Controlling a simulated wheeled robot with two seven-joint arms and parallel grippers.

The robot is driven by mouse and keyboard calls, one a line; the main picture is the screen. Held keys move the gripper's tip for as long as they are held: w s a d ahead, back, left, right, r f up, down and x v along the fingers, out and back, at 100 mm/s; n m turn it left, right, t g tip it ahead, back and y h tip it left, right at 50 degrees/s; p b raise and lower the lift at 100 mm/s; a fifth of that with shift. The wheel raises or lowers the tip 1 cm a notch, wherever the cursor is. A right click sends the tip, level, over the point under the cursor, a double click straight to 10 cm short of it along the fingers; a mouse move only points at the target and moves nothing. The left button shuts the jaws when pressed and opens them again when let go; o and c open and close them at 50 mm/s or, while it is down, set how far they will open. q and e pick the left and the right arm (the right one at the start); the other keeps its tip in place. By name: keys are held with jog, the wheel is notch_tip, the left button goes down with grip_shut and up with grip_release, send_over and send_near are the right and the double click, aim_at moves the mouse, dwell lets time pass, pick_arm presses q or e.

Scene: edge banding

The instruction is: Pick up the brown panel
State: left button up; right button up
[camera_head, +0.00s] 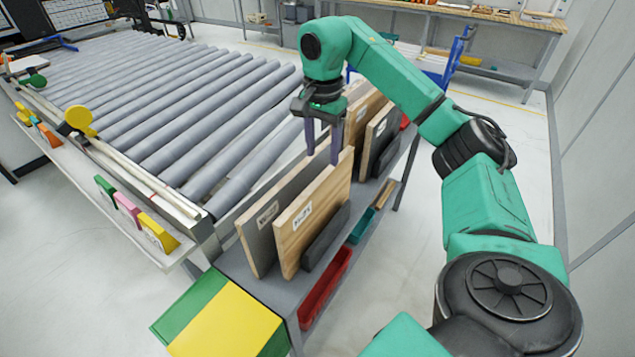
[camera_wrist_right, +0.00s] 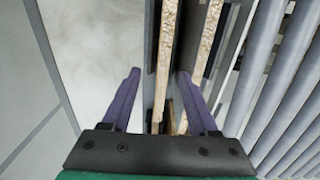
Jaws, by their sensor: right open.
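The brown panel (camera_head: 312,217), a light wood board with a white label, stands upright on the grey rack in the head view. A grey-faced panel (camera_head: 268,217) stands beside it on the roller side. My right gripper (camera_head: 323,157) is open, with its purple fingers pointing down at the far end of the brown panel's top edge. In the right wrist view, the brown panel's edge (camera_wrist_right: 166,45) lies between the two spread fingers (camera_wrist_right: 158,72). One finger appears over the gap between the two panels. I cannot tell whether either finger touches. My left gripper is out of view.
The roller conveyor (camera_head: 165,95) fills the left. More upright panels (camera_head: 376,135) stand farther back on the rack. A dark block (camera_head: 325,238) sits close beside the brown panel. A yellow and green box (camera_head: 225,320) is at the near end. Open floor lies right of the rack.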

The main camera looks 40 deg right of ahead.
aim_at(319, 179)
jog(key=f, duration=0.1)
jog(key=f+b, duration=0.1)
jog(key=f, duration=0.3)
jog(key=shift+w, duration=0.25)
notch_tip(319, 179, down, 5)
jog(key=shift+r+p, duration=0.2)
jog(key=shift+p, duration=0.45)
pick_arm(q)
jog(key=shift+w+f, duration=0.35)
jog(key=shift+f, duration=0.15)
pick_arm(e)
jog(key=shift+w+f, duration=0.15)
jog(key=shift+f, duration=0.2)
grip_shut()
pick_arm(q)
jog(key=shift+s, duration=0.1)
pick_arm(e)
jog(key=shift+r, duration=0.1)
